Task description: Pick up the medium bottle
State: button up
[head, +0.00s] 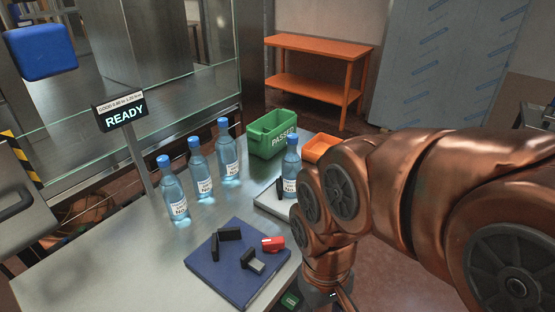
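Several clear blue bottles with blue caps and white labels stand upright on the metal table. Three form a slanting row: a near-left bottle (173,190), a middle bottle (200,170) and a far-right bottle (228,152). Another bottle (291,165) stands apart to the right, by a grey plate (268,203), its lower part partly hidden by my arm. Their sizes look close, so I cannot tell which one is the medium bottle. My copper arm comes in from the right and bends down at the bottom centre. My gripper is not visible, and no bottle is seen held.
A blue pad (235,283) with black blocks and a red piece (273,243) lies in front. A READY sign (124,114) on a post rises behind the row's left end. A green PASSED bin (271,133) and an orange tray (319,147) stand behind. Glass borders the back.

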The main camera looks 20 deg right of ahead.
aim_at(291, 162)
jog(key=u, duration=1.1)
jog(key=k, duration=0.45)
